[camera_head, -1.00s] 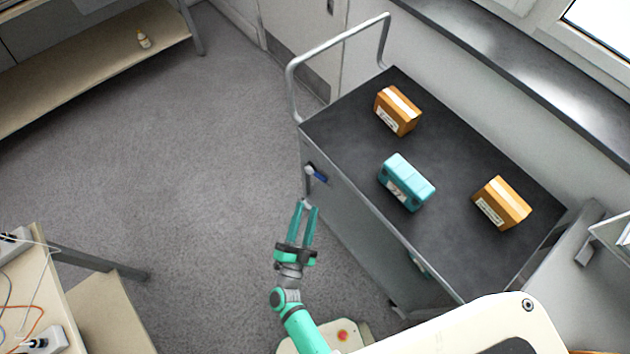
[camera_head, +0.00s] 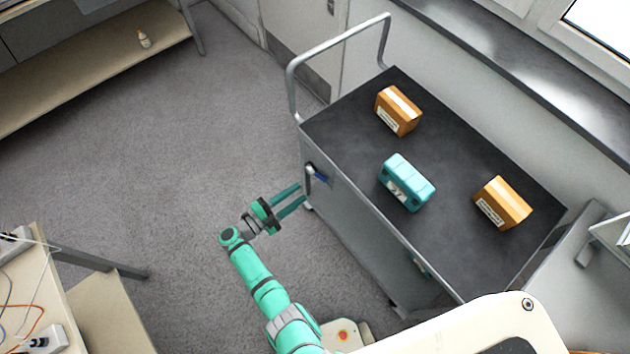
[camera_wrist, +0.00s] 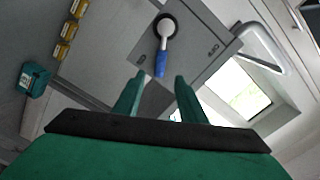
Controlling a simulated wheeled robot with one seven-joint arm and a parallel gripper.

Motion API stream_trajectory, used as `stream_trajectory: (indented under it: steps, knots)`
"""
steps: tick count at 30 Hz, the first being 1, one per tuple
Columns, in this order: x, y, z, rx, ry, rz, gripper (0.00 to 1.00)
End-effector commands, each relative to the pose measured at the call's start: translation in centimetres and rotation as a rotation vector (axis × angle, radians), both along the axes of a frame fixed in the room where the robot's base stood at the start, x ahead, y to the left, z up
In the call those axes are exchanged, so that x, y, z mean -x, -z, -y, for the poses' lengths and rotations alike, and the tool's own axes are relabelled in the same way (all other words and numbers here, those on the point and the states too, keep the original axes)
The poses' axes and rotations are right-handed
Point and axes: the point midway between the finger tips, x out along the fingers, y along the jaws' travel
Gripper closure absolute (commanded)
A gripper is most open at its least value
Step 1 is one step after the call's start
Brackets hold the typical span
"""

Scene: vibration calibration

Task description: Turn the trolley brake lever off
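The grey trolley (camera_head: 360,215) stands right of centre in the head view, with a dark top. Its brake lever (camera_head: 318,175) is on the left-facing side panel near the top. In the wrist view the lever (camera_wrist: 165,38) has a pale round pivot and shaft and a blue grip (camera_wrist: 161,65) pointing down in the picture. Small lettering sits on the plate beside it, too small to read surely. My gripper (camera_head: 302,195) points right at that panel, just below and left of the lever. In the wrist view my gripper (camera_wrist: 157,84) is open and empty, its fingertips below the blue grip.
A teal case (camera_head: 406,182) and orange boxes (camera_head: 398,110) (camera_head: 502,203) lie on the trolley top. A push handle (camera_head: 335,48) rises at its far end. Open floor (camera_head: 170,150) lies left. A bench (camera_head: 50,270) stands at lower left.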

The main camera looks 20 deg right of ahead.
Motion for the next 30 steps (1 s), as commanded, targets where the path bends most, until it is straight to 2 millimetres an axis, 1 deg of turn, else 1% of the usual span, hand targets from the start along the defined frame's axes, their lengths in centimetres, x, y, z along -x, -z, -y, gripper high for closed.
stream_trajectory:
  steps: [1,9,15,19,28,29,30]
  knots:
    - [-0.2,0.0,1.0,0.001,0.004,0.0,0.62]
    - [-1.9,0.0,5.4,0.001,0.002,0.0,0.62]
    - [-2.6,0.0,7.6,0.002,0.0,0.0,0.62]
    - [-2.9,0.0,8.1,0.002,-0.003,0.0,0.62]
    - [-3.0,0.0,8.1,0.001,-0.005,0.001,0.62]
    - [-3.0,0.0,8.1,0.001,-0.005,0.001,0.7]
    - [-3.0,0.0,8.1,0.001,-0.005,0.001,0.79]
